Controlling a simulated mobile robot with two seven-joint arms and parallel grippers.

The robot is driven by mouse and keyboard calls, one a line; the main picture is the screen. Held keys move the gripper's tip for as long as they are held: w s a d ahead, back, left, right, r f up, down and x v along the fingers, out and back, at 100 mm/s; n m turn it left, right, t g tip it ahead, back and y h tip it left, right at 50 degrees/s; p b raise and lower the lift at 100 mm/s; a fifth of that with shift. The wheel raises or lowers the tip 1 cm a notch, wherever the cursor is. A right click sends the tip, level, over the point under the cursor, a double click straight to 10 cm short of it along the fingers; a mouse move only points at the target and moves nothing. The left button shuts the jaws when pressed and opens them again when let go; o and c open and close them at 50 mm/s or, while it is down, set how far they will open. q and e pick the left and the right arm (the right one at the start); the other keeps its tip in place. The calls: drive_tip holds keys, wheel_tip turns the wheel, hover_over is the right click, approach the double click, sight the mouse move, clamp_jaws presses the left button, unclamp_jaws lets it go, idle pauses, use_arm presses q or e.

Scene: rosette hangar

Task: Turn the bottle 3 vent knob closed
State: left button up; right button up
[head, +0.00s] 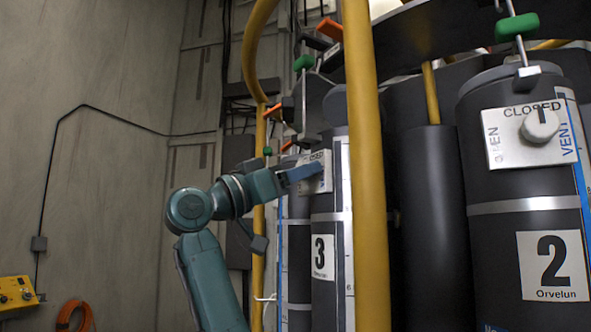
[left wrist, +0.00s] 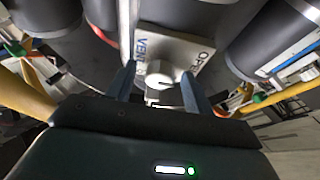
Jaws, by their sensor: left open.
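Bottle 3 (head: 323,290) is a dark upright cylinder with a white "3" label (head: 322,257), left of the yellow post in the head view. Its white vent plate (head: 325,159) is partly hidden by my left gripper (head: 312,171), which is at the plate. In the left wrist view the plate (left wrist: 190,48) appears upside down, with "VENT" and "OPEN" lettering. The pale round vent knob (left wrist: 159,73) lies between the two open blue fingers, one on each side. Contact with the knob is not clear. My right gripper is not in view.
A thick yellow post (head: 366,200) stands just right of bottle 3. Bottle 2 (head: 520,235) stands further right with its own vent plate and knob (head: 540,125). A curved yellow rail (head: 251,50) runs left of bottle 3. A yellow control box (head: 17,294) is at lower left.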

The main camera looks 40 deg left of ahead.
use_arm(q)
drive_tip(key=shift+c, duration=0.3)
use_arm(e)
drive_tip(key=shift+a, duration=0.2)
use_arm(q)
drive_tip(key=c, duration=0.9)
